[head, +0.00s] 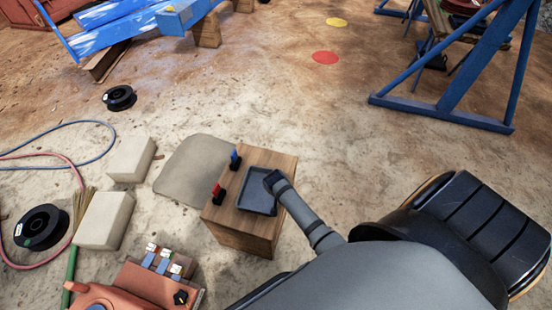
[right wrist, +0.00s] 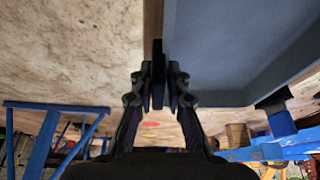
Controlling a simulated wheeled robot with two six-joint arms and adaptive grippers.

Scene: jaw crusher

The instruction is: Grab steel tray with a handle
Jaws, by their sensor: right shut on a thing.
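The steel tray (head: 258,198), dark grey and rectangular with a raised rim, is on or just over the top of a wooden box (head: 243,238). My right gripper (head: 273,180) is at the tray's far right corner in the head view. In the right wrist view the tray (right wrist: 235,45) fills the upper right, and my right gripper (right wrist: 158,92) is shut on a narrow dark piece at its edge, which looks like the handle. The fingers cover most of it. Whether the tray touches the box top is unclear. My left gripper is not in view.
A red-handled item (head: 217,191) and a blue-handled item (head: 235,160) stand on the box left of the tray. Pale blocks (head: 104,220), a black spool (head: 42,228) and hoses lie at left. A blue frame (head: 455,95) stands at upper right. The middle floor is clear.

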